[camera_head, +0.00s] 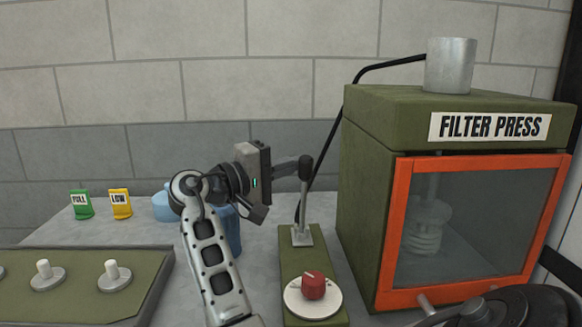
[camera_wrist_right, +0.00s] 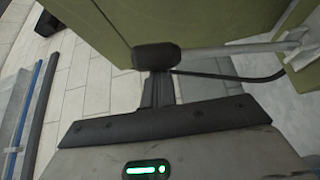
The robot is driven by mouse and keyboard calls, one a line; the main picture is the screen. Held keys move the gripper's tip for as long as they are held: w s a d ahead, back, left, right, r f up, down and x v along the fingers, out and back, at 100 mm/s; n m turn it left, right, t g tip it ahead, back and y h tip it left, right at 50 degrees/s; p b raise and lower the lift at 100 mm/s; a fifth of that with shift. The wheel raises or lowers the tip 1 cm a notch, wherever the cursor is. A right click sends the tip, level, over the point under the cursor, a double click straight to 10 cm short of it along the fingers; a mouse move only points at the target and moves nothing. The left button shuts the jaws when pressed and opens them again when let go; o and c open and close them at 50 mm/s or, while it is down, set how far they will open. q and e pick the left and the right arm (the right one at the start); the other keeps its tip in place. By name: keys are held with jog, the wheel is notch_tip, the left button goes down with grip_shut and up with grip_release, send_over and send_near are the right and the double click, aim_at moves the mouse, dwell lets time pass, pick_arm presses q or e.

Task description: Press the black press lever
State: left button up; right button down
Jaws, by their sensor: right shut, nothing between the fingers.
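The press lever (camera_head: 303,205) is a thin metal rod with a black knob on its top, standing roughly upright on a bracket on the green panel left of the filter press. My right gripper (camera_head: 285,170) is raised beside the knob, on its left, with fingers shut and empty. In the right wrist view the shut fingers (camera_wrist_right: 158,88) reach up to the black knob (camera_wrist_right: 157,56), and the rod runs right from it. The tips look very close to the knob or touching it; I cannot tell which. My left gripper is not in view.
The green filter press (camera_head: 375,190) with an orange-framed glass door stands right of the lever. A panel with white knobs (camera_head: 80,290) lies at left.

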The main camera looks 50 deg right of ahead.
pick_arm(q)
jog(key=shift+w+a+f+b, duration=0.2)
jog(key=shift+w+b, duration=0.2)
jog(key=shift+b, duration=0.25)
pick_arm(e)
jog(key=w+a, duration=0.6)
jog(key=a, duration=0.1)
jog(key=shift+a+f, duration=0.15)
jog(key=shift+a, duration=0.05)
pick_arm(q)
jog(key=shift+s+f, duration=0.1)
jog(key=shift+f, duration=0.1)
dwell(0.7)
